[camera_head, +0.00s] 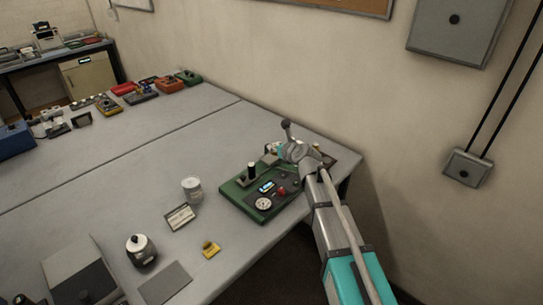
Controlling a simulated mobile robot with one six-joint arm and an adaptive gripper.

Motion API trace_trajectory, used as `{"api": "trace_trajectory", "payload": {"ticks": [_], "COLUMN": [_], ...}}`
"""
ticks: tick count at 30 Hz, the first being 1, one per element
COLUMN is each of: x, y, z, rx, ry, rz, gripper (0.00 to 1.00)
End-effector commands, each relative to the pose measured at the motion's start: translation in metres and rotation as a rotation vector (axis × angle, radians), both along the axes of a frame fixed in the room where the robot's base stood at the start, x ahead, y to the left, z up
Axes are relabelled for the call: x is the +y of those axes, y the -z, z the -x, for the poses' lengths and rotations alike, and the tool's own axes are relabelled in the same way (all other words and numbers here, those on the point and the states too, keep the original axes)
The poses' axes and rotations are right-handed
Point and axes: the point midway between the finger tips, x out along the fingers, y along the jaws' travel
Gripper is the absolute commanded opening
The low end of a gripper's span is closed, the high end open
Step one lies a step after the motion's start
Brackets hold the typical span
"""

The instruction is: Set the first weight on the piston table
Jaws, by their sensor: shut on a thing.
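A green apparatus (262,196) stands near the table's right edge, with a small lit display, a round white dial and a red knob. A black upright cylinder (252,170) rises from its back left; I cannot tell whether this is the piston table. My gripper (273,151) is over the back of the apparatus, just right of the black cylinder, with my arm reaching in from the lower right. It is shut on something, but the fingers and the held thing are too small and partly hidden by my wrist. I cannot make out the weight clearly.
Left of the apparatus are a glass jar (192,188), a small framed card (180,217) and a yellow item (210,248). A white pot with a black knob (140,249) and a grey box (79,275) stand at the front. The table's middle (120,165) is clear.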

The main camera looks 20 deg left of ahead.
Motion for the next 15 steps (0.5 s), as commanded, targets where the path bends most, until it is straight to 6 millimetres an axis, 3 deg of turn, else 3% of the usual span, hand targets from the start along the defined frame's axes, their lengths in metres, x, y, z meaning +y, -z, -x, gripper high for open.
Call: {"api": "trace_trajectory", "payload": {"ticks": [12, 15], "x": [0.041, 0.044], "y": [0.036, 0.047], "z": [-0.064, -0.069], "rx": [-0.001, 0.000], "ry": [0.001, 0.001], "rz": [0.001, 0.000], "gripper": [0.00, 0.00]}}
